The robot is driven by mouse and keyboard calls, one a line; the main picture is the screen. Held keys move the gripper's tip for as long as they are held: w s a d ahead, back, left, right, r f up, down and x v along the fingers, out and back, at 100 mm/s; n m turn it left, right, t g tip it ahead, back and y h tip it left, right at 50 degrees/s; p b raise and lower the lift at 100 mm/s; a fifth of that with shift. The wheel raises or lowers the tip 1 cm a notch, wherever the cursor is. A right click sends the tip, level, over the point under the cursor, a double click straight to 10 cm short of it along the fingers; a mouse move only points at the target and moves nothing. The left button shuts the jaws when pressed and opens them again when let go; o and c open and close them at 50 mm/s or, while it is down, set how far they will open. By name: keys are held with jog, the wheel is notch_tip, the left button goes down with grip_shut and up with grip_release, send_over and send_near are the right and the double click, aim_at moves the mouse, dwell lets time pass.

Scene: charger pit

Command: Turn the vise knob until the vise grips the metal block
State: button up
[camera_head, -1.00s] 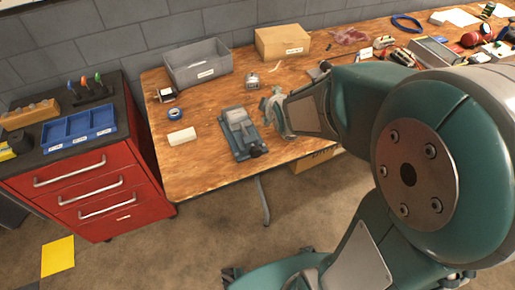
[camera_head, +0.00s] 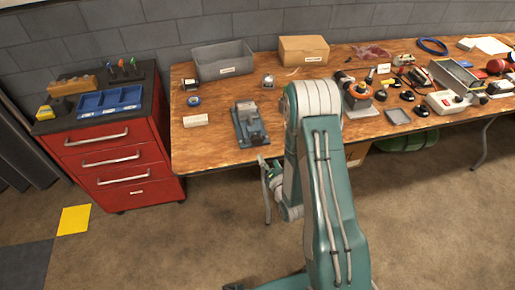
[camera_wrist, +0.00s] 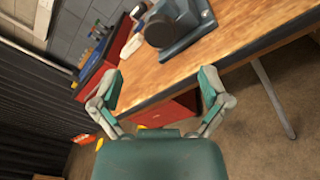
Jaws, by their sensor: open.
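The blue-grey vise (camera_head: 249,125) stands on the wooden bench near its front edge. It also shows at the top of the wrist view (camera_wrist: 190,28). Its dark round knob (camera_wrist: 158,32) faces my gripper, and in the head view the knob (camera_head: 257,140) points toward the front edge. A greyish piece sits at the vise's jaws, but I cannot tell the metal block from the jaws. My gripper (camera_wrist: 158,82) is open and empty, its two fingers wide apart. In the head view it (camera_head: 268,168) is just off the bench's front edge, apart from the knob.
A grey bin (camera_head: 223,68), a cardboard box (camera_head: 303,49), a white block (camera_head: 195,120) and blue tape (camera_head: 194,101) lie around the vise. A red drawer cabinet (camera_head: 112,165) stands left. Tools crowd the bench's right. The bench edge (camera_wrist: 160,98) lies close beyond my fingers.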

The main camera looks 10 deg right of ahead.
aim_at(258, 143)
jog(key=shift+n, duration=0.4)
jog(key=w, duration=0.3)
jog(key=w+a, duration=0.1)
jog(key=w, duration=0.5)
jog(key=shift+w+a+f, duration=0.2)
jog(key=shift+w+f, duration=0.1)
jog(key=shift+f, duration=0.05)
jog(key=c, duration=1.1)
